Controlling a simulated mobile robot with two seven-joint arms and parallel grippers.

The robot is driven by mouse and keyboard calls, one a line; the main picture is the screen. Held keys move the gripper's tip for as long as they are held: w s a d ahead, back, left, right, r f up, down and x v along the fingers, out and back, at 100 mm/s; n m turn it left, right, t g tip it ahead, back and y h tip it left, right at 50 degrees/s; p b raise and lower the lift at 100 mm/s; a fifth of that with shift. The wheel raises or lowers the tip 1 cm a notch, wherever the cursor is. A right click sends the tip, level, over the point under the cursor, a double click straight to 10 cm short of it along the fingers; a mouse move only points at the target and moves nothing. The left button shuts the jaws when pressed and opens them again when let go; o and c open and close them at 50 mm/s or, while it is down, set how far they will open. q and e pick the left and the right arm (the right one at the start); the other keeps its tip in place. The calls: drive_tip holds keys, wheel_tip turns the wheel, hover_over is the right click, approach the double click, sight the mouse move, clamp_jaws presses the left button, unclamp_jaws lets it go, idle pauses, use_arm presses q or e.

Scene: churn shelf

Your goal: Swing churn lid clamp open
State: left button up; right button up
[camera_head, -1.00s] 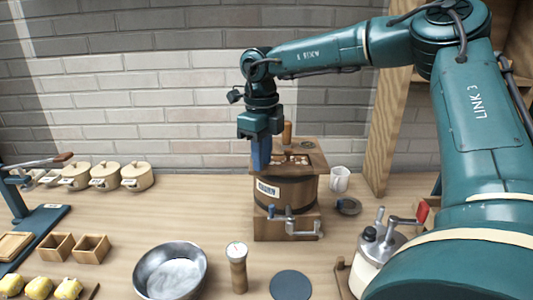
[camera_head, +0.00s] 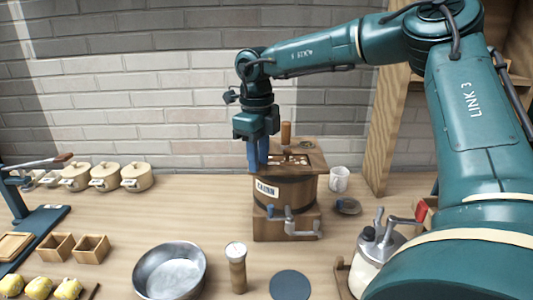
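The wooden churn (camera_head: 286,193) stands on the table near the middle, a label on its barrel. Its flat square wooden lid (camera_head: 312,159) is on top, with an upright wooden peg (camera_head: 286,132) at the back. A grey metal crank (camera_head: 297,226) is at the churn's front. My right gripper (camera_head: 258,165) points down at the lid's left edge, its blue fingers close to or touching it. The gap between the fingers is not clear. I cannot make out the lid clamp; the fingers cover that side of the lid. My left gripper is not in view.
A white mug (camera_head: 339,179) and a small dark dish (camera_head: 348,206) stand right of the churn. Lidded pots (camera_head: 137,177) stand back left.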

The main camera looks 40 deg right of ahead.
drive_tip(key=shift+w+a+r, duration=0.25)
drive_tip(key=shift+w+r, duration=0.1)
drive_tip(key=shift+w+r+p, duration=0.25)
drive_tip(key=shift+r+p, duration=0.45)
drive_tip(key=shift+r, duration=0.15)
drive_tip(key=shift+a+r+p, duration=0.2)
drive_tip(key=shift+r+p, duration=0.25)
drive_tip(key=shift+r, duration=0.25)
drive_tip(key=shift+s+d+r+p, duration=0.15)
drive_tip(key=shift+d+r+p, duration=0.1)
drive_tip(key=shift+r+p, duration=0.95)
drive_tip(key=shift+r, duration=0.5)
drive_tip(key=shift+f, duration=0.1)
